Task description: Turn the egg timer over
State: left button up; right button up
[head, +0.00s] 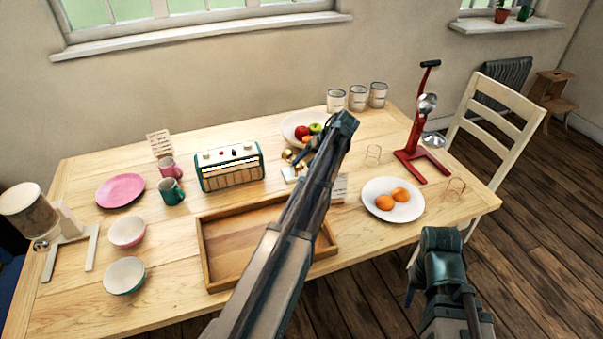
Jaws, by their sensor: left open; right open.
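I cannot clearly make out an egg timer. A small object with gold parts and a white base (292,175) stands right of the radio, partly hidden by my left arm; I cannot tell whether it is the timer. My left gripper (310,146) is open, reaching across the table close to this object and in front of the fruit plate. Whether it touches anything is hidden. My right gripper (412,292) is open and empty, low at the right, off the table's front edge.
A wooden tray (204,256) lies under my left arm. A green radio (230,168), a fruit plate (289,125), a plate of oranges (380,211), a red press (409,166) and several jars (357,98) stand around. Mugs and bowls (125,275) are at the left.

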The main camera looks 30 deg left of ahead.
pick_arm(q)
jog(key=shift+b+x, duration=0.6)
jog(key=shift+x, duration=0.55)
grip_shut()
